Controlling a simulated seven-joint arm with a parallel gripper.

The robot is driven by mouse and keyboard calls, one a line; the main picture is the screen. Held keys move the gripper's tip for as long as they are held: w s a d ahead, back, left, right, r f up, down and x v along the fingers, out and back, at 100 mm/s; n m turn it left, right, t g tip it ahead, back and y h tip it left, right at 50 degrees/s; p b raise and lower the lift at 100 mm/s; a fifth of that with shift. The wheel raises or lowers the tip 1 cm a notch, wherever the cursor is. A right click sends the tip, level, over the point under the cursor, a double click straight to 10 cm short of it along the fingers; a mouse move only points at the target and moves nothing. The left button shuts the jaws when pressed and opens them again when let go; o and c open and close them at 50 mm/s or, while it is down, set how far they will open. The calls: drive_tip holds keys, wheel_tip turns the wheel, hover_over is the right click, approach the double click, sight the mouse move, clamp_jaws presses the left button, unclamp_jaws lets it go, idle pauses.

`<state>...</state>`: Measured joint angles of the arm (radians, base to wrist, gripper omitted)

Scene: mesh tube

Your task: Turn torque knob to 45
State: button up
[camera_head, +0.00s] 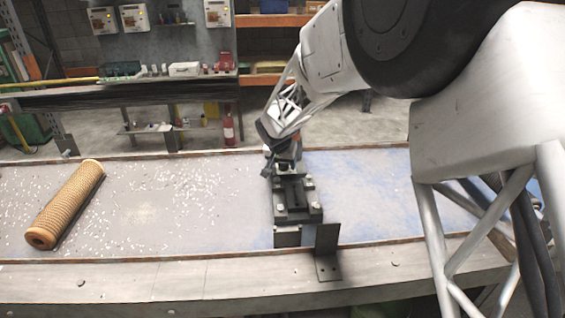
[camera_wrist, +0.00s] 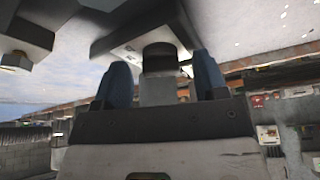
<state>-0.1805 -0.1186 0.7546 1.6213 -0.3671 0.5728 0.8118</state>
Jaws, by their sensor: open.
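A dark clamp-like fixture (camera_head: 291,203) stands on the table in the head view, below my gripper (camera_head: 272,166). The fingers are open, one on each side of the knob, with visible gaps. No scale or number on the knob is legible. In the head view the knob is hidden or too small to make out.
An orange-tan mesh tube (camera_head: 66,204) lies on the left of the speckled table (camera_head: 140,215). A dark upright bracket (camera_head: 327,250) stands at the front edge, near the fixture. The table between tube and fixture is clear. Shelves stand behind.

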drive_tip(key=c, duration=0.9)
drive_tip(key=shift+m, duration=0.4)
drive_tip(key=shift+w+a+m+g+h, duration=0.1)
drive_tip(key=shift+m+g+h, duration=0.15)
drive_tip(key=shift+m, duration=0.45)
drive_tip(key=shift+w+a+m+g+h, duration=0.15)
drive_tip(key=shift+m+h, duration=0.2)
drive_tip(key=shift+m, duration=0.35)
drive_tip(key=shift+a+m+g+h, duration=0.1)
drive_tip(key=shift+m+g+h, duration=0.2)
drive_tip(key=shift+m, duration=0.8)
drive_tip(key=shift+a+m+g+h, duration=0.1)
drive_tip(key=shift+m+g+h, duration=0.2)
drive_tip(key=shift+m, duration=0.8)
drive_tip(key=o, duration=0.9)
drive_tip(key=shift+d, duration=0.1)
